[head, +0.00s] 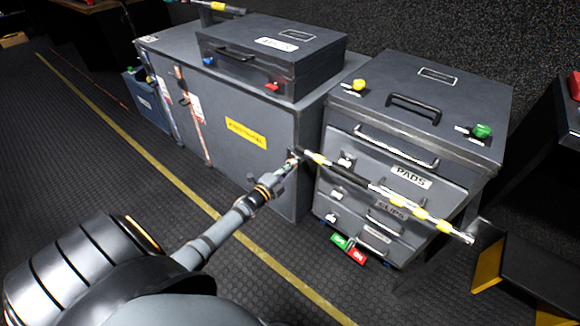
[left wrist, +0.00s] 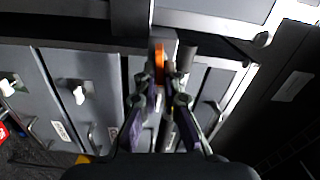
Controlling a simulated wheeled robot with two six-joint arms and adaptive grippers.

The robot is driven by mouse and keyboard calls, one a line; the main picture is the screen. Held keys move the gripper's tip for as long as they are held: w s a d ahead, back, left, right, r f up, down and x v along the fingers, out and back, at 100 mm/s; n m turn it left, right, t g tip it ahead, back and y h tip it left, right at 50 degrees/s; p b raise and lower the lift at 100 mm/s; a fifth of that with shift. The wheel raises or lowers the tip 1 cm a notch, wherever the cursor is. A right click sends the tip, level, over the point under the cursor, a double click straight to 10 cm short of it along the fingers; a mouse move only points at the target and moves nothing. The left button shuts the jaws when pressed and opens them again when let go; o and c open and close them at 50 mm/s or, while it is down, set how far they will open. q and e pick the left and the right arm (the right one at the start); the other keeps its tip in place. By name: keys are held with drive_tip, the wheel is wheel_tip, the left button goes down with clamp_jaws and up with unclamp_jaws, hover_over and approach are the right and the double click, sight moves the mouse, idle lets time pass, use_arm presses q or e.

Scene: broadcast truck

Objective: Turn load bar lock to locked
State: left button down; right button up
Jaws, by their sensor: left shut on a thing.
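The load bar (head: 350,178), striped black, yellow and silver, runs across the front of the grey drawer cabinet from its upper left corner to the lower right. My left gripper (head: 293,158) is at the left end of the bar, beside the corner of the large grey case. In the left wrist view my left gripper (left wrist: 167,78) is shut on a small orange piece (left wrist: 159,62), which looks like the load bar lock. The fingers hide much of it, so its turn angle cannot be told. My right gripper is not in view.
The drawer cabinet (head: 477,147) has latches and handles on its drawers; a green tag (head: 340,241) and a red tag (head: 357,256) are low at its front. The large grey case (head: 262,163) stands to its left, with a smaller case (head: 315,68) on top. The floor in front is clear.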

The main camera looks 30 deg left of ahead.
use_arm(q)
drive_tip(key=shift+w+r+m, duration=0.15)
drive_tip(key=shift+r+m, duration=0.1)
drive_tip(key=shift+m, duration=0.55)
drive_tip(key=c, duration=1.5)
unclamp_jaws()
drive_tip(key=shift+d+f, duration=0.1)
drive_tip(key=shift+f, duration=0.05)
drive_tip(key=s, duration=0.8)
drive_tip(key=s+a, duration=0.1)
drive_tip(key=s, duration=0.3)
